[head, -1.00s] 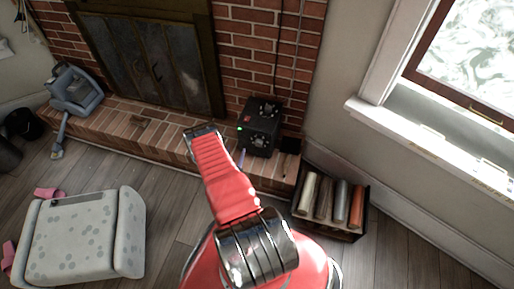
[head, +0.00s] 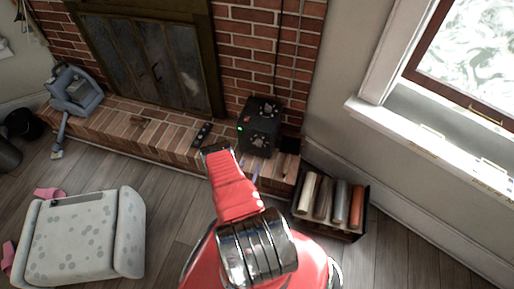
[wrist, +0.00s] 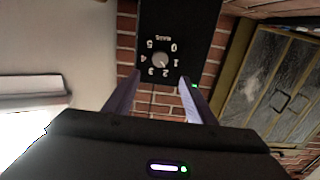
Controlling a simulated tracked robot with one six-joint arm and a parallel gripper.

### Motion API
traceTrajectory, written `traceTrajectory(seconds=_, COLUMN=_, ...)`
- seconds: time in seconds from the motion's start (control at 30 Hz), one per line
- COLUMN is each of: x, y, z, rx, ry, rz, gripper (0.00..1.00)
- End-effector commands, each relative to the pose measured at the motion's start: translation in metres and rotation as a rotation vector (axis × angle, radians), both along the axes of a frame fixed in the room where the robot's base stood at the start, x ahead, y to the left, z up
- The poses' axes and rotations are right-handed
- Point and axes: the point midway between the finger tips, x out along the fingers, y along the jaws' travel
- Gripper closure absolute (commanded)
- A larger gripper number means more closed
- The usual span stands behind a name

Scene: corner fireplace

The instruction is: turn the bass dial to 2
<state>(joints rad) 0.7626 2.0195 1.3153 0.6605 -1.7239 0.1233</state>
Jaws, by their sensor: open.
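A black box (head: 258,135) with a small green light stands on the brick hearth in the head view. In the wrist view, the box face (wrist: 203,22) shows upside down, with a round grey bass dial (wrist: 160,60) ringed by the numbers 0 to 5. The dial's pointer is too small to read surely. My gripper (wrist: 160,80) is open, its two purple fingers apart below the dial in the picture, with nothing between them. The fingers look short of the dial. In the head view my red arm mostly hides the gripper.
A dark remote (head: 202,133) lies on the hearth left of the box. A crate of coloured rolls (head: 329,235) stands at right. A blue-grey container (head: 75,90) sits on the left hearth. A spotted footstool (head: 82,238) stands on the floor at left.

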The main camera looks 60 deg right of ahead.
Motion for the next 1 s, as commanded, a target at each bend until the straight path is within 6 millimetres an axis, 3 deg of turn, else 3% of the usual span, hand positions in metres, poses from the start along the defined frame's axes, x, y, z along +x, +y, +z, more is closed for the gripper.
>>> traceTrajectory(seconds=0.7, x=0.016, y=-0.105, z=0.001, rx=-0.002, ry=0.000, rz=-0.002, gripper=0.50)
traceTrajectory(seconds=1.0, x=0.019, y=-0.124, z=0.000, rx=0.000, ry=0.001, rz=0.000, gripper=0.50)
